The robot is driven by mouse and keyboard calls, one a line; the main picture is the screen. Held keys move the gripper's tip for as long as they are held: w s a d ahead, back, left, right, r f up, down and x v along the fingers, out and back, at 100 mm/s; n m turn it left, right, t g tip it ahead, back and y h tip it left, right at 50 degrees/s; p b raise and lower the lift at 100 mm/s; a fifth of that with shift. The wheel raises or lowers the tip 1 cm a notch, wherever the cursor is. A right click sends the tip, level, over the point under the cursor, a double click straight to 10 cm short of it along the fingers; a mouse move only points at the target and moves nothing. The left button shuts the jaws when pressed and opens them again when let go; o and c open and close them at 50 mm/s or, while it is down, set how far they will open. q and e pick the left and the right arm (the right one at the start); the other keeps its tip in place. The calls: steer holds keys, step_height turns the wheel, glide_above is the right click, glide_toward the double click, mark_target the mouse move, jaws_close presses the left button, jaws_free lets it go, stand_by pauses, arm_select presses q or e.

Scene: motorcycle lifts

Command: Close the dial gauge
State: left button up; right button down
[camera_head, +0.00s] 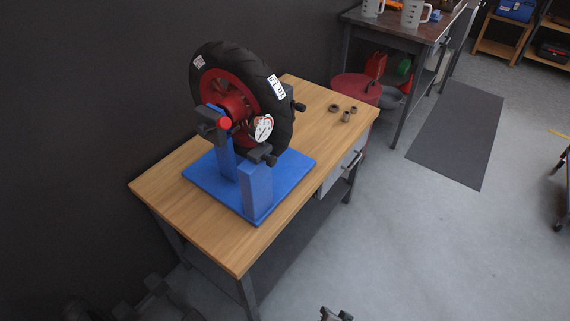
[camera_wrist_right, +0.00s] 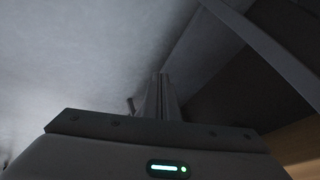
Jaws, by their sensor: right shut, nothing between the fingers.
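The dial gauge (camera_head: 264,127), a small round white face with red marks, sits at the front of a wheel stand (camera_head: 257,190), by the hub of a black tire (camera_head: 232,62) with a red rim. The stand has a blue base and stands on a wooden workbench (camera_head: 160,185). My right gripper (camera_head: 335,314) shows only its tip at the bottom edge, well below and apart from the gauge. In the right wrist view its fingers (camera_wrist_right: 160,95) are shut and empty. Dark shapes at the lower left of the head view appear to be my left gripper (camera_head: 156,284); its jaws are unclear.
Several small metal rings (camera_head: 346,116) lie at the bench's far right. A drawer (camera_head: 343,172) is under the bench's right side. A second table (camera_head: 395,24) with clear jugs stands behind. A dark mat (camera_head: 457,135) lies on open grey floor to the right.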

steer(key=w+a+r+m+t+y, duration=0.1)
steer(key=w+a+r+m+t, duration=0.15)
steer(key=w+r, duration=0.7)
steer(key=w+a+r+m+t+y, duration=0.1)
steer(key=w+r+m+t, duration=0.3)
steer(key=r, duration=1)
arm_select(q)
steer(key=shift+t, duration=0.7)
steer(key=w, duration=0.1)
steer(key=w+d, duration=0.1)
steer(key=w+d+b, duration=0.1)
steer(key=w, duration=0.1)
steer(key=shift+r, duration=0.15)
arm_select(e)
steer(key=w+a+r+m+t+y, duration=0.1)
steer(key=r, duration=1.1)
steer(key=w+a+r+m+t+y, duration=0.1)
steer(key=w+r+m, duration=0.1)
steer(key=r, duration=1.1)
steer(key=shift+y, duration=0.3)
steer(key=shift+w, duration=0.15)
arm_select(q)
steer(key=shift+w, duration=0.15)
arm_select(e)
steer(key=shift+w, duration=0.1)
